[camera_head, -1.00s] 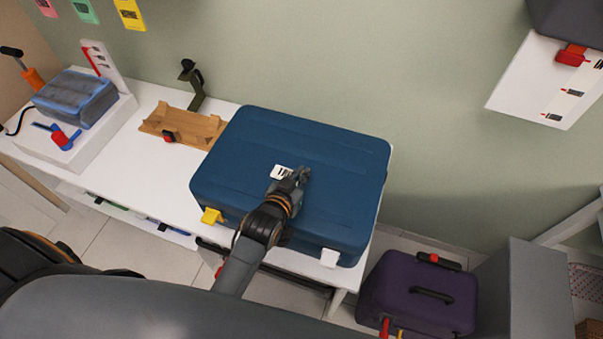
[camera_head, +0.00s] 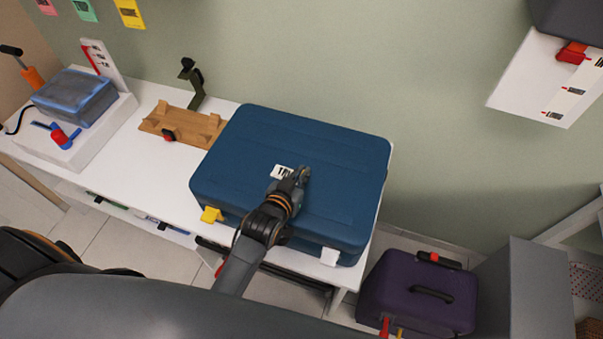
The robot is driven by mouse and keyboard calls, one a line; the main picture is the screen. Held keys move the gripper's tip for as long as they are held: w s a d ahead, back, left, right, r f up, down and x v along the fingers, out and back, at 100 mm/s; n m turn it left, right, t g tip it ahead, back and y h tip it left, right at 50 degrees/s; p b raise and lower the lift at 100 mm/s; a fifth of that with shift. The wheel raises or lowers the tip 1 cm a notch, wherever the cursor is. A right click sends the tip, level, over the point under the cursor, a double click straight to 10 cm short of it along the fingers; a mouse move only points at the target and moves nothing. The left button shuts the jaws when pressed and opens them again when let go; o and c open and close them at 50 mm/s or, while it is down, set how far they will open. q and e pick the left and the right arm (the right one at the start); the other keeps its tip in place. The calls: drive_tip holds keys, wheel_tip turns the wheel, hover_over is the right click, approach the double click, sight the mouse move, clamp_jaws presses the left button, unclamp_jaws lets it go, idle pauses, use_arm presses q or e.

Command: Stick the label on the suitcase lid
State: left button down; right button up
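The blue suitcase (camera_head: 330,150) lies shut on the white table, its broad lid facing up. A small white label with black print (camera_head: 281,172) shows at the middle of the lid, just left of my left gripper's fingers. It looks flat against or very close to the lid; I cannot tell if it is stuck down. My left gripper (camera_head: 301,177) is low over the lid, its fingers beside the label. I cannot tell if they touch the label or the lid, or how far they are apart. My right gripper is out of view.
A wooden tray (camera_head: 205,127) and a dark green stand (camera_head: 194,84) are left of the suitcase on the white table (camera_head: 112,160). A blue-grey box (camera_head: 76,97) sits farther left. A purple suitcase (camera_head: 440,299) stands on the floor at right. A white label panel (camera_head: 530,85) hangs upper right.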

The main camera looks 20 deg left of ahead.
use_arm(q)
drive_tip(key=shift+f, duration=0.15)
drive_tip(key=c, duration=0.9)
unclamp_jaws()
drive_tip(key=shift+r+p, duration=3.55)
drive_tip(key=shift+p, duration=0.25)
